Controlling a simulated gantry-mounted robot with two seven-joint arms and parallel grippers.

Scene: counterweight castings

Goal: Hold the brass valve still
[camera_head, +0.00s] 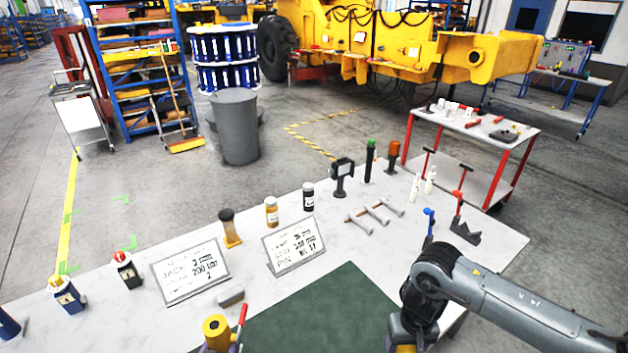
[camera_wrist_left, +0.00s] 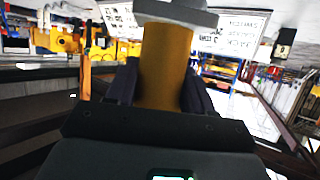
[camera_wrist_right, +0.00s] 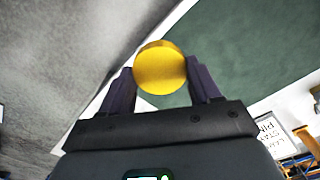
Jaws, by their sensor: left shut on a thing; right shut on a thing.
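The brass valve (camera_head: 216,331) shows at the bottom edge of the head view as a yellow cylinder with a dark hole in its top and a red lever beside it. My left gripper (camera_head: 222,348) is shut on it, and only its fingertips show there. In the left wrist view the brass body (camera_wrist_left: 166,65) stands between both fingers, with a grey round end beyond them. My right gripper (camera_wrist_right: 160,88) is shut on a yellow round piece (camera_wrist_right: 160,68). In the head view that piece (camera_head: 404,349) is mostly cut off by the bottom edge.
A dark green mat (camera_head: 318,318) lies on the white table (camera_head: 375,260) between my grippers. A small grey block (camera_head: 231,297) lies near the valve. Two sign plates (camera_head: 190,272) stand behind. Several tools and bottles line the table's back. A red-legged cart (camera_head: 480,125) stands beyond.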

